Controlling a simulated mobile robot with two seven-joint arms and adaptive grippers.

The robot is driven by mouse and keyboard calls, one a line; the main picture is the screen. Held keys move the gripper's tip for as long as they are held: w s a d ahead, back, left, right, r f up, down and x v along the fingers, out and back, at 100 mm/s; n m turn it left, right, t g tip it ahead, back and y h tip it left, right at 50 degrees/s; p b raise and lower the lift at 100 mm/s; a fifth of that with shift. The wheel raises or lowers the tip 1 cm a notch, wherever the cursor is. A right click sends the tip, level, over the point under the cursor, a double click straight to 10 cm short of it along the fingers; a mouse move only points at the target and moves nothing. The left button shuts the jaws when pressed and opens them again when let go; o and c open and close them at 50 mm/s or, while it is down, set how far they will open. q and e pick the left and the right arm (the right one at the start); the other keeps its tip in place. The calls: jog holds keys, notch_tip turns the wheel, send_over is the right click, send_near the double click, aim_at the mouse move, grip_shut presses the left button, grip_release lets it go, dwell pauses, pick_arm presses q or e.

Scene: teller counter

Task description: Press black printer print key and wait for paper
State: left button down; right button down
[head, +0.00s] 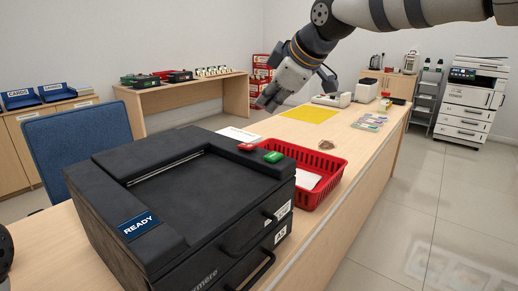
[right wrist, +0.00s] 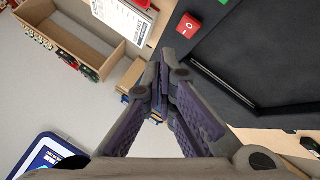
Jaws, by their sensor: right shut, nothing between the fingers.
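The black printer (head: 180,215) stands on the counter at the front, with a blue READY display (head: 139,225) on its top. A red key (head: 246,147) and a green key (head: 273,157) sit at its far right corner. In the right wrist view the red key (right wrist: 188,25) shows at the top, and the printer (right wrist: 262,55) fills the right side. My right gripper (head: 265,103) is shut and empty, up in the air beyond the keys and apart from them. Its closed fingers show in the right wrist view (right wrist: 158,78). My left gripper is not in view.
A red basket (head: 333,180) with white paper (head: 306,179) inside stands right of the printer. A white sheet (head: 238,135) and a yellow mat (head: 310,115) lie farther back on the counter. A blue chair (head: 80,140) is at the left. The air above the printer is clear.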

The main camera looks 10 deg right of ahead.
aim_at(271, 156)
jog(key=f, duration=0.5)
jog(key=s+f, duration=0.1)
jog(key=f, duration=0.2)
jog(key=shift+s+d+f, duration=0.1)
jog(key=shift+d+f, duration=0.05)
jog(key=shift+d, duration=0.05)
jog(key=shift+f, duration=0.1)
dwell(1.5)
jog(key=shift+f, duration=0.3)
jog(key=shift+f, duration=0.5)
dwell(0.7)
jog(key=shift+r, duration=0.9)
jog(key=shift+r, duration=0.1)
